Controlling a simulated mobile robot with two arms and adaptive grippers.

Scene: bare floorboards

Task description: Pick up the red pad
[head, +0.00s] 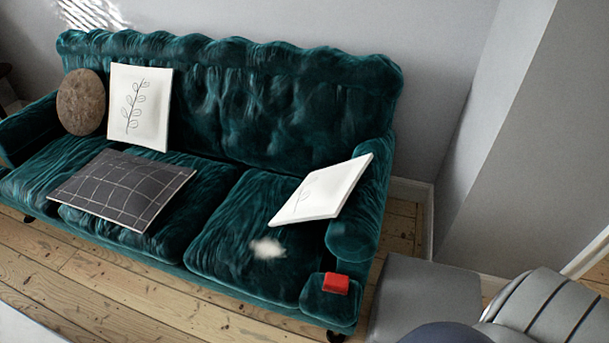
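The red pad (335,284) is a small, bright red block. It lies on the front right corner of the dark green velvet sofa (230,232), below the rolled right arm. Neither of my grippers shows in the head view, and nothing is touching the pad from above.
On the sofa are a round brown cushion (81,102), a white leaf-print cushion (140,107), a dark grid cushion (121,190) and a tilted white cushion (321,189). A grey box-like seat (425,300) stands right of the sofa. Floorboards (60,268) are clear in front.

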